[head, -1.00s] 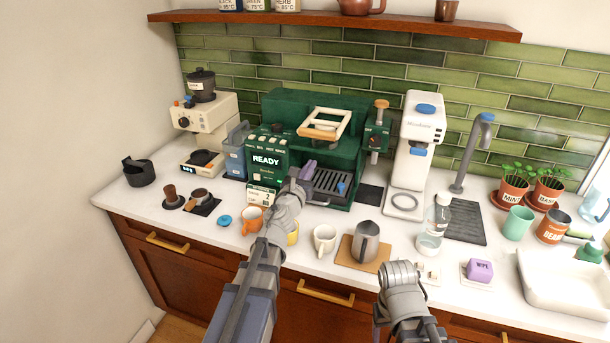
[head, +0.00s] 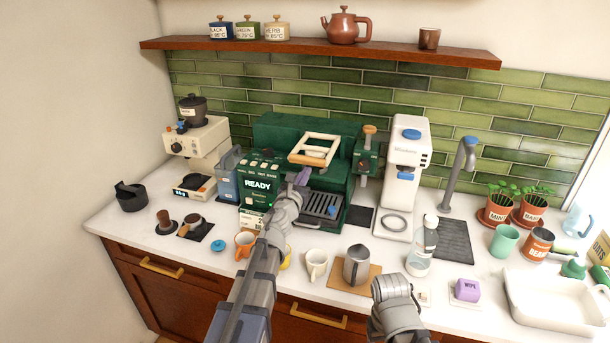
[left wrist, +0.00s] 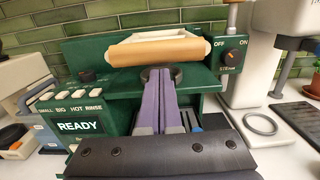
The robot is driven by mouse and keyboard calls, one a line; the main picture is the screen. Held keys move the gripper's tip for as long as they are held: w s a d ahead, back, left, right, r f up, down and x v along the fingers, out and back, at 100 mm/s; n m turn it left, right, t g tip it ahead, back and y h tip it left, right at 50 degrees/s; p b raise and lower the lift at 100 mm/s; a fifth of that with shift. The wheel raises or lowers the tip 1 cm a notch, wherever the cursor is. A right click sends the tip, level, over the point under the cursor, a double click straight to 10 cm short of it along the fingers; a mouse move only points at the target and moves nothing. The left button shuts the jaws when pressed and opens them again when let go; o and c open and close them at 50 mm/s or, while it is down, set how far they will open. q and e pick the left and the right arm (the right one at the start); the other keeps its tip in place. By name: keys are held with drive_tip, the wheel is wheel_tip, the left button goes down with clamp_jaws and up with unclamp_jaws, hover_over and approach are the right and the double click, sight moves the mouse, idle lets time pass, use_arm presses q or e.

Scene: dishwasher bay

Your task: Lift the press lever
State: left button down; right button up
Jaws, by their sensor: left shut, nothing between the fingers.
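The press lever (head: 333,142), a pale frame with a wooden front bar, stands out from the top of the green coffee machine (head: 285,130). In the left wrist view its bar (left wrist: 150,53) lies across the picture just above my fingertips. My left gripper (head: 304,174) has purple fingers, shut and empty, in front of the machine and just below the bar. The fingertips (left wrist: 158,74) look very near the bar; whether they touch it I cannot tell. My right arm is at the bottom of the head view; its fingers do not show.
The machine's drip tray (head: 323,206) is below my left fingers. An orange cup (head: 244,244), a white cup (head: 316,264) and a metal pitcher (head: 357,265) stand along the counter front. A white dispenser (head: 404,175) stands to the right of the machine.

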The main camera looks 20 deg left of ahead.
use_arm(q)
drive_tip(key=r+p, duration=0.4)
drive_tip(key=w+r+p, duration=0.1)
drive_tip(key=r+p, duration=0.3)
drive_tip(key=w+r+p, duration=0.1)
drive_tip(key=r+p, duration=0.4)
drive_tip(key=w+r+p, duration=0.9)
drive_tip(key=shift+w+d, duration=0.2)
drive_tip(key=shift+w, duration=0.2)
drive_tip(key=shift+s, duration=0.1)
